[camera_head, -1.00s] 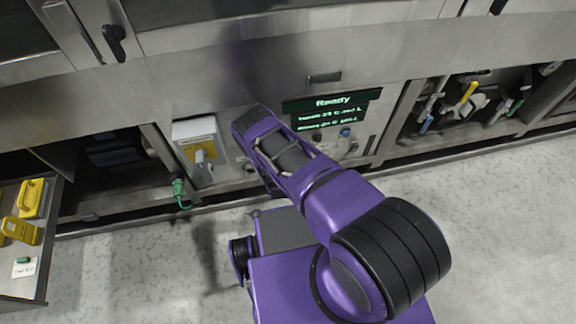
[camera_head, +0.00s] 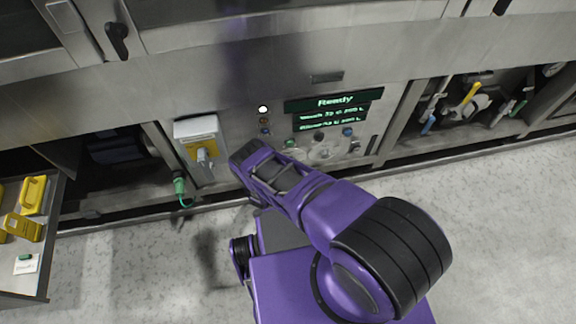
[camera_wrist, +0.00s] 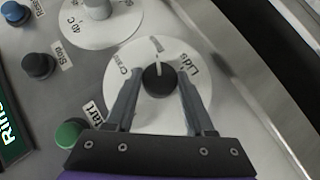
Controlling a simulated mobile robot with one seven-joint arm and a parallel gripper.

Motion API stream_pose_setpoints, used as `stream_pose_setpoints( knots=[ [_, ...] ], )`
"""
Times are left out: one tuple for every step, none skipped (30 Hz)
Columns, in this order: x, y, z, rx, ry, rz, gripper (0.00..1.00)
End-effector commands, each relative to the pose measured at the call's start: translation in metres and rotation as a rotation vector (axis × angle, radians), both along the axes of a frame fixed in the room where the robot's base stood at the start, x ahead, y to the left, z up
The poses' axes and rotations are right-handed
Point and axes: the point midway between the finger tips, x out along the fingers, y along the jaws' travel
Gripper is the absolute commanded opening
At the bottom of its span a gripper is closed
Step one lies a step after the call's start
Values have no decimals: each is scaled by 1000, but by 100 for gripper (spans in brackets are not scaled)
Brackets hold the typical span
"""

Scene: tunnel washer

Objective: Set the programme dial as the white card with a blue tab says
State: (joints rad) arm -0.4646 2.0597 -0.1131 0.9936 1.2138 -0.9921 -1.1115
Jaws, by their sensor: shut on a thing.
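In the wrist view a round white dial plate (camera_wrist: 185,52) carries a dark knob (camera_wrist: 160,84) with a white pointer line. The pointer line aims up in the picture, towards a label too small to read, between one starting "Cra" and "Lids". My gripper (camera_wrist: 160,76) has a finger on each side of the knob and is shut on it. In the head view my arm's end hides the gripper. I cannot make out a white card with a blue tab; a white card with a green tab (camera_head: 25,266) lies in the drawer at left.
Beside the dial are a green start button (camera_wrist: 69,133), a dark stop button (camera_wrist: 38,65) and a second dial (camera_wrist: 100,28) marked "40 C". Open bays with valves are at right.

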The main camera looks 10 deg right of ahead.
Motion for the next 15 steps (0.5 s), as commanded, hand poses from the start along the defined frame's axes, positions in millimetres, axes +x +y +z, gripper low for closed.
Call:
stream_pose_setpoints(
  knots=[
    [2,1,1,-1,-2,2,0],
    [2,1,1,-1,-2,2,0],
    [2,1,1,-1,-2,2,0],
    [2,1,1,-1,-2,3,0],
    [2,1,1,-1,-2,3,0],
    [2,1,1,-1,-2,3,0],
    [2,1,1,-1,-2,3,0],
    [2,1,1,-1,-2,3,0],
    [2,1,1,-1,-2,3,0],
    [2,1,1,-1,-2,3,0],
    [2,1,1,-1,-3,4,59],
    [2,1,1,-1,-3,4,66],
    [2,1,1,-1,-2,3,72],
    [2,1,1,-1,-2,3,77],
    [2,1,1,-1,-2,3,84]
  ],
)
